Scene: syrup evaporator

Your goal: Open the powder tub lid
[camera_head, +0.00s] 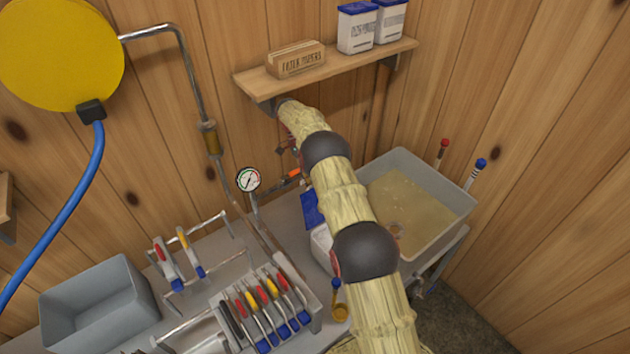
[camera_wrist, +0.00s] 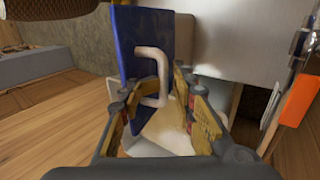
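The powder tub's blue lid (camera_wrist: 128,45) stands raised on edge in the wrist view, with its pale loop handle (camera_wrist: 153,58) facing me. Below it, the white tub (camera_wrist: 140,147) shows a pale powder heap (camera_wrist: 170,128). In the head view, the blue lid (camera_head: 309,210) and the white tub (camera_head: 321,246) are partly hidden behind my arm. My gripper (camera_wrist: 156,90) is open, its yellow-padded fingers on either side of the handle with gaps visible. I cannot tell whether a finger touches the handle. My gripper is mostly hidden in the head view.
A pressure gauge (camera_head: 248,180) stands left of my arm. A rack of colour-handled tools (camera_head: 265,305) and a grey bin (camera_head: 98,305) are on the bench. A basin of tan liquid (camera_head: 405,212) is to the right. An orange-handled valve (camera_wrist: 298,101) is close on the right in the wrist view.

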